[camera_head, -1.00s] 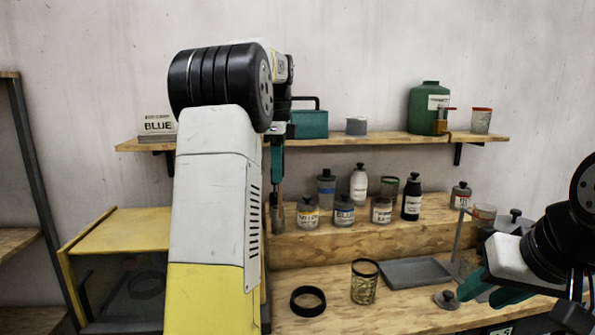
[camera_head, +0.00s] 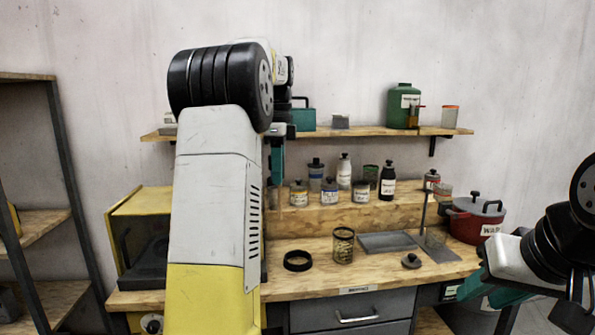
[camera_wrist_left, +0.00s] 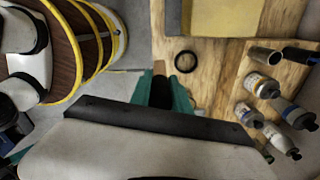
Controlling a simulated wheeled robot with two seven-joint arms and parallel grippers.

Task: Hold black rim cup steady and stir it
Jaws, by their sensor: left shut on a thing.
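The black rim cup (camera_head: 343,245), a clear cup with a black rim, stands upright on the wooden workbench (camera_head: 323,272), apart from both grippers. My left gripper (camera_head: 277,168) is partly hidden behind my left arm, with teal fingers pointing down to the left of the cup. In the left wrist view its teal fingers (camera_wrist_left: 163,92) are shut on a dark narrow thing, which I cannot identify. My right gripper (camera_head: 487,288) is at the lower right, in front of the bench; its teal fingers look spread and empty.
A black ring (camera_head: 298,261) lies left of the cup. A grey tray (camera_head: 387,242), a lid (camera_head: 411,261), a metal stand (camera_head: 424,212) and a red pot (camera_head: 474,222) are to the right. Several bottles line the bench's raised step (camera_head: 400,208). A wall shelf (camera_head: 375,131) is above.

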